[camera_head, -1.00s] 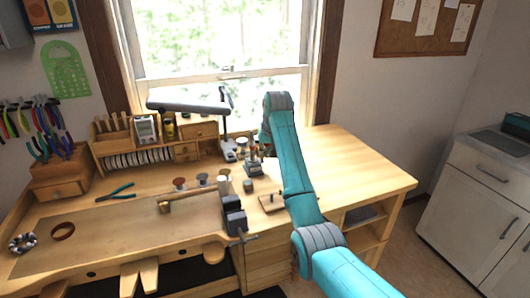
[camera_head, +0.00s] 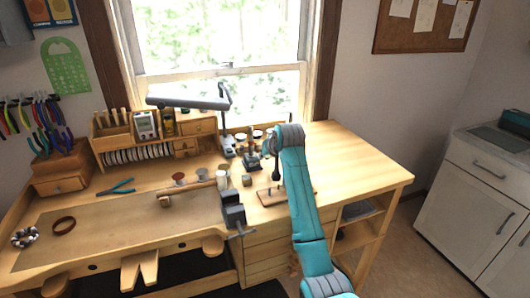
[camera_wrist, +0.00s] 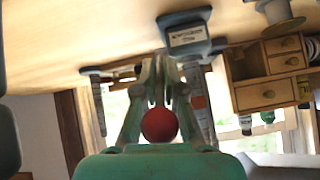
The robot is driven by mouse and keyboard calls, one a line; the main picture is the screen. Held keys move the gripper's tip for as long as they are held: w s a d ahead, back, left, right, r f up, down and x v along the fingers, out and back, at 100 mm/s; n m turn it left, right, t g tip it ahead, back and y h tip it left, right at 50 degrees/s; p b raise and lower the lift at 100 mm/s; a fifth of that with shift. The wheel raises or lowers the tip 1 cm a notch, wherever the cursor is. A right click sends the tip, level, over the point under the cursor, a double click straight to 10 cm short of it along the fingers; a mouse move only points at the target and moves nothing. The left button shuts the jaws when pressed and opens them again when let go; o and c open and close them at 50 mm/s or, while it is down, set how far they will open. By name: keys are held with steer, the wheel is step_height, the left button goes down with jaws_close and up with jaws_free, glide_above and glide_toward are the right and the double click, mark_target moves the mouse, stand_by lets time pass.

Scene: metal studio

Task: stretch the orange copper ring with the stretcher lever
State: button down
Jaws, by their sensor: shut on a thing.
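In the wrist view my gripper (camera_wrist: 164,77) has its two fingers closed in around a lever with a red ball knob (camera_wrist: 160,125). The knob sits between the fingers, close to my palm. A grey-blue block with a white label (camera_wrist: 187,36) stands just beyond the fingertips. In the head view the stretcher (camera_head: 252,160) appears as a small dark device on the bench, left of my wrist. My gripper is mostly hidden there by my arm. I cannot make out the orange copper ring on the stretcher.
A reddish-brown ring (camera_head: 63,226) and a beaded silver ring (camera_head: 25,238) lie at the bench's left. A grey vise (camera_head: 233,210) stands at the front edge. A wooden base with posts (camera_head: 272,196) lies left of my arm. The bench's right side is clear.

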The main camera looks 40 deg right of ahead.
steer(key=shift+s+a+f, duration=0.1)
steer(key=shift+s+f, duration=0.2)
steer(key=shift+f, duration=0.35)
steer(key=shift+s+a+f, duration=0.1)
steer(key=shift+s+f, duration=0.15)
steer(key=shift+f, duration=0.35)
steer(key=shift+d, duration=0.1)
steer(key=c, duration=1.3)
jaws_free()
steer(key=shift+w, duration=0.1)
steer(key=shift+r, duration=0.25)
steer(key=shift+r, duration=0.1)
steer(key=shift+s+r, duration=0.2)
steer(key=v, duration=1.1)
steer(key=shift+s, duration=0.1)
